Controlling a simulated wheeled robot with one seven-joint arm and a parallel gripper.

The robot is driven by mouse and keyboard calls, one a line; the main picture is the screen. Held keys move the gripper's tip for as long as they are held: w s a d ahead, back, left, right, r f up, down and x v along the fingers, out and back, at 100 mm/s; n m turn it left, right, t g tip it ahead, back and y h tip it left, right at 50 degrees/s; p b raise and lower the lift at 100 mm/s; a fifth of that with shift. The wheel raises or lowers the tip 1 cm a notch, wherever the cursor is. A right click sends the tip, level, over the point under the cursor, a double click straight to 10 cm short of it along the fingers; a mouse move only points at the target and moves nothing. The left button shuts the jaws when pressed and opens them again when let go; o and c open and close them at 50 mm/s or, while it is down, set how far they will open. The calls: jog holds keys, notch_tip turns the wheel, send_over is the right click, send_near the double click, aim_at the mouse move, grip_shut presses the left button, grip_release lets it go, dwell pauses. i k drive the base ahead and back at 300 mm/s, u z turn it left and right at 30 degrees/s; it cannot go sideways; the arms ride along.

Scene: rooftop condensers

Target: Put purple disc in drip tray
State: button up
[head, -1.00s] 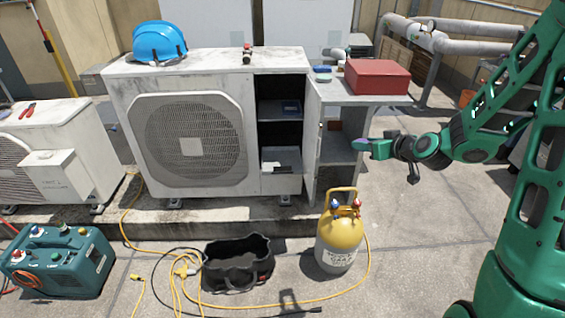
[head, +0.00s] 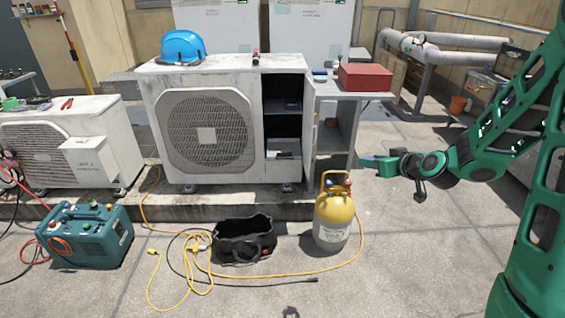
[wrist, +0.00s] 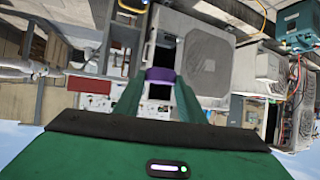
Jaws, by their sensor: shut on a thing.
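My gripper (head: 366,161) is held out in the air at the right of the head view, in front of the grey shelf stand. In the wrist view its two green fingers (wrist: 160,80) are shut on the purple disc (wrist: 160,73), which sits between the fingertips. I cannot pick out the drip tray with certainty. A light grey box-like part (head: 284,148) sits low in the open bay of the condenser (head: 150,100).
A yellow gas cylinder (head: 332,225), a black open bag (head: 225,250) and loose yellow and black hoses lie on the ground ahead. A teal machine (head: 85,240) stands at left. A red box (head: 365,77) is on the shelf stand. Paving at front right is clear.

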aim_at(284, 148)
jog(key=z, duration=0.05)
jog(key=k, duration=0.2)
jog(key=u, duration=0.75)
jog(key=i, duration=0.8)
jog(key=u, duration=0.65)
jog(key=i, duration=1.2)
jog(key=z, duration=0.85)
jog(key=i, duration=0.85)
jog(key=z, duration=0.5)
